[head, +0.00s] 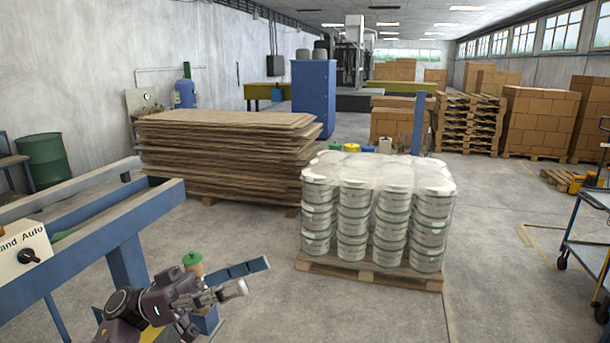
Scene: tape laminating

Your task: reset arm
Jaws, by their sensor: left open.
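My left gripper (218,303) is at the bottom left of the head view, beside the blue machine frame (130,260). Its dark jaws are open, and I see nothing held between them. A small container with a green cap (193,260) shows just behind the gripper, partly hidden by it. A flat blue piece (240,270) shows right behind the fingers; I cannot tell whether they touch it. My right gripper is not in this view.
A pallet of wrapped white buckets (375,210) stands ahead, with a stack of brown boards (220,150) behind it to the left. A control box with a knob (25,248) is at the left edge. A blue cart (590,245) stands at the right. Floor between is clear.

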